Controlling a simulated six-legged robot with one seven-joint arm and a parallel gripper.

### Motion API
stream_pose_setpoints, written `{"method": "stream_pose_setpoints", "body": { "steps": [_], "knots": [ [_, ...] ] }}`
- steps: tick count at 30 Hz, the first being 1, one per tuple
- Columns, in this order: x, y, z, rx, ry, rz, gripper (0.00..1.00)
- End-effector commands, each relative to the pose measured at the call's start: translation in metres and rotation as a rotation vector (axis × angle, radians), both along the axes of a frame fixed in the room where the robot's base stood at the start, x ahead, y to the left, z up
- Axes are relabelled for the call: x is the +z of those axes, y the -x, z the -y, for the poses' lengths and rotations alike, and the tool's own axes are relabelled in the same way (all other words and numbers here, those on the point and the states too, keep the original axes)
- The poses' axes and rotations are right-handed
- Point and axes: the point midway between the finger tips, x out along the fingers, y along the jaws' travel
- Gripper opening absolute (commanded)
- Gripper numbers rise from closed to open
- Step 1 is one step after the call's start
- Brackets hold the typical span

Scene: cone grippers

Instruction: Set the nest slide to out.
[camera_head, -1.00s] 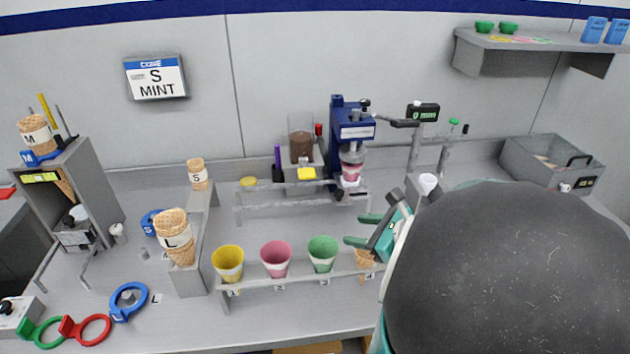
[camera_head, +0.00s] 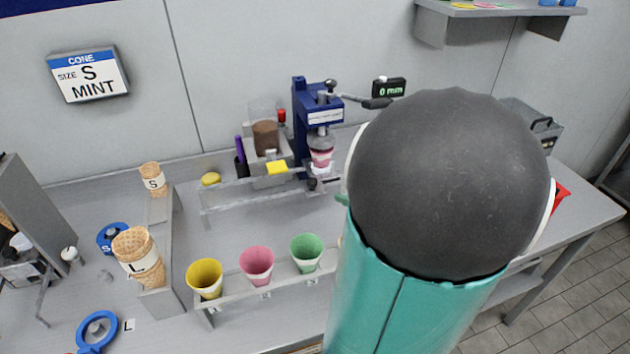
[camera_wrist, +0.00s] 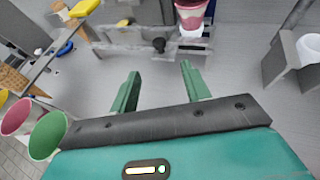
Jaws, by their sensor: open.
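The blue press (camera_head: 312,115) stands at the back of the bench. A pink-and-white cup (camera_head: 321,157) sits in its nest under the press head; the cup also shows at the top of the wrist view (camera_wrist: 190,18). A black knob (camera_head: 312,184), seemingly the nest slide's handle, is at the front below the cup. In the wrist view the knob (camera_wrist: 158,45) lies just beyond and between my fingertips, apart from them. My gripper (camera_wrist: 160,70) is open and empty, pointing toward the knob. In the head view my arm hides nearly all of it.
A front rack holds yellow (camera_head: 205,278), pink (camera_head: 257,265) and green (camera_head: 306,252) cups. In the wrist view a grey stand with a white cup (camera_wrist: 309,48) is at right.

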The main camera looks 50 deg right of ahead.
Motion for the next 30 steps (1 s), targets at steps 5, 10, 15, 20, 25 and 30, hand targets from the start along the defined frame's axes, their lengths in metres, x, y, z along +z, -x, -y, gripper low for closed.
{"method": "stream_pose_setpoints", "body": {
  "steps": [5, 10, 15, 20, 25, 30],
  "knots": [
    [-0.012, -0.026, 0.001, 0.006, -0.004, -0.002, 0.47],
    [-0.025, -0.057, 0.004, 0.007, -0.003, -0.002, 0.47],
    [-0.038, -0.089, 0.007, 0.006, -0.004, -0.002, 0.47],
    [-0.046, -0.111, 0.009, 0.006, -0.003, -0.001, 0.47],
    [-0.049, -0.121, 0.01, 0.005, -0.001, -0.001, 0.47],
    [-0.049, -0.122, 0.01, 0.005, -0.001, -0.001, 0.47]
  ]
}}
